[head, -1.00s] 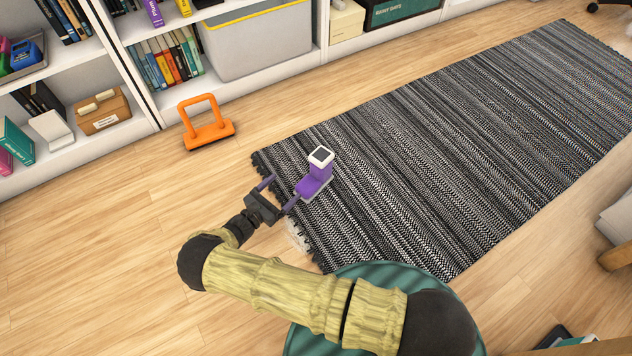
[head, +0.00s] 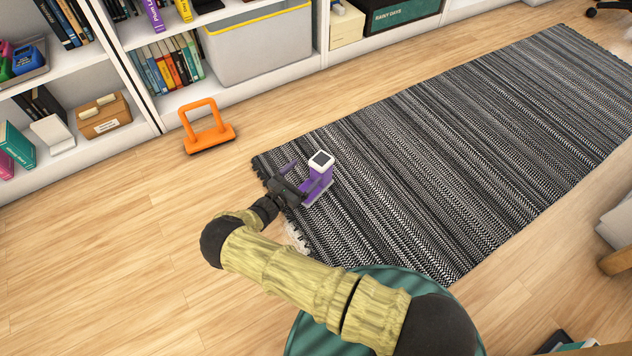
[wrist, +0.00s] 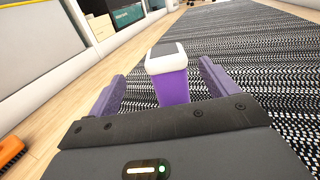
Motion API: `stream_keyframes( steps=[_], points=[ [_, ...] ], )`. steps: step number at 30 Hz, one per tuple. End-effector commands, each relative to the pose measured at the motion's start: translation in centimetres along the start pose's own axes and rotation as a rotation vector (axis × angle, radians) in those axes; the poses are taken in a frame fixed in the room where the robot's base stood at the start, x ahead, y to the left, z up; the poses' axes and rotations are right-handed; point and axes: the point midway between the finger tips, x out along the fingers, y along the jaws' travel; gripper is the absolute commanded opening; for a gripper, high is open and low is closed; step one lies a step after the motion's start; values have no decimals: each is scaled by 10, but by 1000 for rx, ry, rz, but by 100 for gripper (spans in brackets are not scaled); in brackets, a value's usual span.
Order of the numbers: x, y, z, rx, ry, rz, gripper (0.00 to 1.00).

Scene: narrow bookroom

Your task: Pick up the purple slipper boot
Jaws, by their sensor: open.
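The purple slipper boot (head: 319,177) stands upright on the striped rug near its left end, with a white cuff around a dark top opening. My gripper (head: 302,177) is at the boot's left side, low over the rug, with its purple fingers apart. In the wrist view, the boot (wrist: 171,86) stands between and ahead of the two open fingers of my gripper (wrist: 165,88). Gaps show on both sides of the boot's shaft. The boot's lower part is hidden behind the gripper body in the wrist view.
The black-and-white rug (head: 450,150) extends away to the right. An orange handled object (head: 208,128) stands on the wooden floor beside the white bookshelves. A grey bin (head: 260,45) with a yellow rim sits in the shelf. The floor at left is clear.

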Motion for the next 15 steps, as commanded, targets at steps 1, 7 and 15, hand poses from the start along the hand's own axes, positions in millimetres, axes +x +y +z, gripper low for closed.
stream_keyframes(
  steps=[1, 7, 15],
  points=[
    [9, -1, -1, 0, -1, -3, 85],
    [24, 0, 0, 0, 0, 0, 85],
    [24, 0, 0, 0, 0, 0, 85]
  ],
)
